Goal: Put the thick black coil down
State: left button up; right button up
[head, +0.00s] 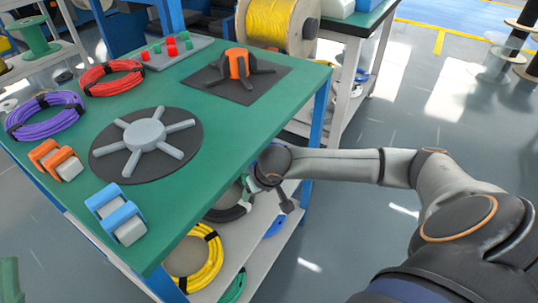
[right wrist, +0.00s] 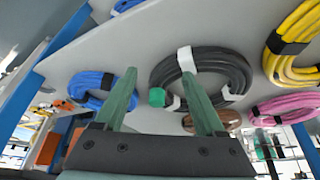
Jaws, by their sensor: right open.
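The thick black coil (right wrist: 233,75), with white bands, lies on the grey lower shelf (right wrist: 135,43) in the right wrist view. In the head view, part of the black coil (head: 230,213) shows below the table edge; the tabletop hides the rest. My right gripper (right wrist: 160,75) is open, with its two green fingers apart. Its right finger overlaps the coil's near left part in the picture; I cannot tell whether they touch. In the head view my right gripper (head: 267,188) is beside the table, at the open side of the shelf.
The shelf also holds a yellow coil (head: 213,258), a blue coil (right wrist: 92,80) and a pink coil (right wrist: 290,108). The green tabletop (head: 235,135) overhangs it and carries a purple coil (head: 46,115), a red coil (head: 112,77) and a grey spoked disc (head: 100,165). A blue leg (head: 318,115) stands nearby.

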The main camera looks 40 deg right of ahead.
jog(key=s, duration=0.4)
jog(key=s+a+p, duration=0.1)
jog(key=s, duration=0.1)
jog(key=shift+s, duration=0.25)
